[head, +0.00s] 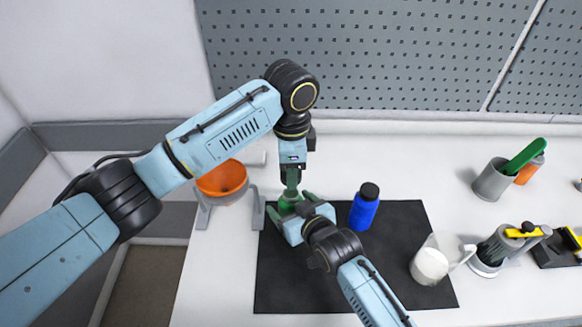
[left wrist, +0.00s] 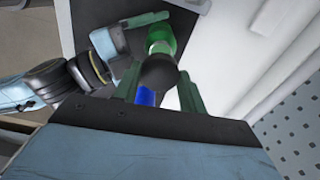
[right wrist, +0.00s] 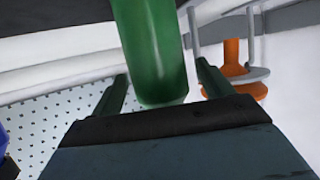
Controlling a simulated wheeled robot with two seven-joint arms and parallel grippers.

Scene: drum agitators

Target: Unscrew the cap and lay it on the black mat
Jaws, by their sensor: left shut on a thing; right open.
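The green bottle (head: 290,201) stands at the left part of the black mat (head: 295,285), partly hidden by my grippers. My left gripper (head: 291,186) is above it, pointing down. In the left wrist view it is shut on the black cap (left wrist: 158,74), with the green bottle (left wrist: 160,42) just beyond. I cannot tell whether the cap still touches the bottle's neck. My right gripper (head: 292,206) is low beside the bottle. In the right wrist view the green bottle (right wrist: 150,50) lies between its open fingers.
A blue bottle (head: 363,212) with a black cap stands on the mat, right of the grippers. A white jug (head: 431,262) is at the mat's right edge. An orange funnel (head: 222,178) on a stand is left. Grey cups (head: 491,180) stand far right. The mat's front is clear.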

